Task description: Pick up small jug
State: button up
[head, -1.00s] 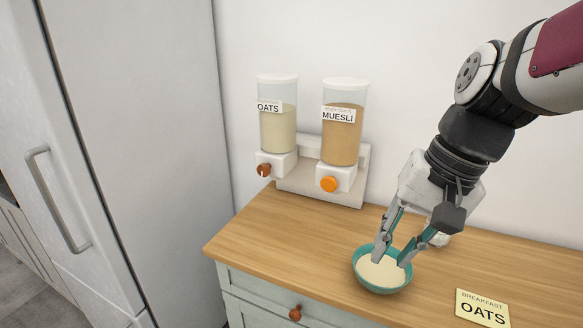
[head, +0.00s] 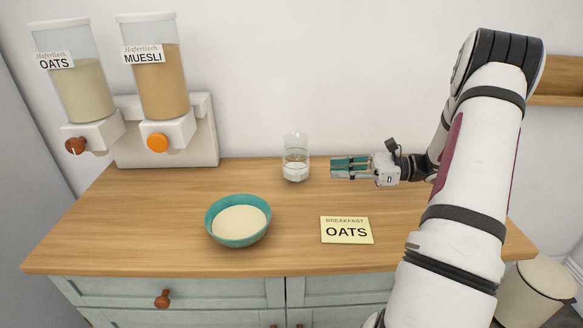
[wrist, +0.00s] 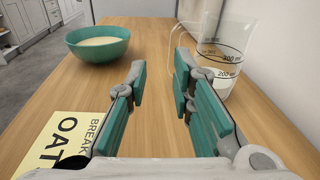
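The small jug (head: 295,168) is clear, with measuring marks and some white liquid inside. It stands upright on the counter near the wall. My gripper (head: 336,168) is low over the counter to the jug's right, its fingers pointing left toward it, with a gap between. In the wrist view, the fingers are spread with nothing between them. The jug (wrist: 229,48) is ahead and to the right there, its thin handle facing the gap, and the right finger covers part of its base.
A teal bowl (head: 238,222) of pale contents stands on the wooden counter (head: 170,215). An OATS card (head: 346,230) lies right of it. The oats dispenser (head: 80,90) and muesli dispenser (head: 160,85) stand at the left. The counter between bowl and jug is clear.

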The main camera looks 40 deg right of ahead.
aim_at(297, 179)
jog(key=shift+s+d+f+m+t, duration=0.1)
jog(key=shift+d+f+m+t, duration=0.3)
jog(key=shift+d, duration=0.25)
jog(key=shift+s+d+f+m+t, duration=0.1)
jog(key=shift+d+f+m+t, duration=0.25)
jog(key=shift+d+f, duration=0.2)
jog(key=x, duration=0.8)
jog(key=shift+d, duration=0.1)
jog(key=shift+f+p+x, duration=0.15)
jog(key=shift+p+x, duration=0.05)
jog(key=shift+x, duration=1.2)
jog(key=shift+f+p+x, duration=0.1)
jog(key=shift+p+x, duration=0.05)
jog(key=shift+x, duration=1.25)
jog(key=shift+s, duration=0.1)
grip_shut()
